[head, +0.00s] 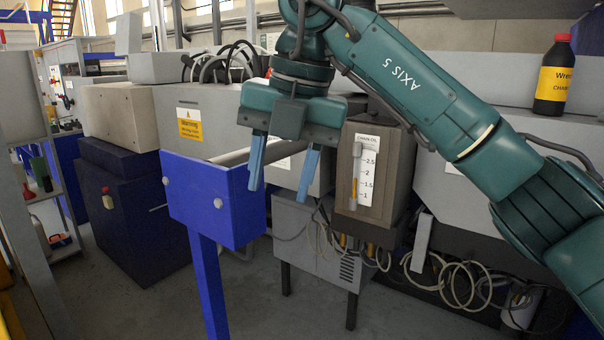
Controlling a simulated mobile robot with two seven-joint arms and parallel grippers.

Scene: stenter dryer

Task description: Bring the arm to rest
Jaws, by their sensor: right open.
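My right arm, teal and marked "AXIS 5", comes in from the right. Its gripper (282,168) points down with its two blue fingers apart and nothing between them. The fingers hang in front of the roller of a blue stand (215,205), above or near its right end; I cannot tell whether they touch it. To the right of the fingers is a grey-brown box (398,165) with a "CHAIN OIL" level gauge (364,178). My left gripper is not in view.
A black bottle with a yellow label (553,78) stands on the machine at the right. Loose coiled cables (462,285) hang below the machine. A dark blue cabinet (130,220) stands at the left, beside a shelf with small items (47,185). The floor (130,305) at front left is clear.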

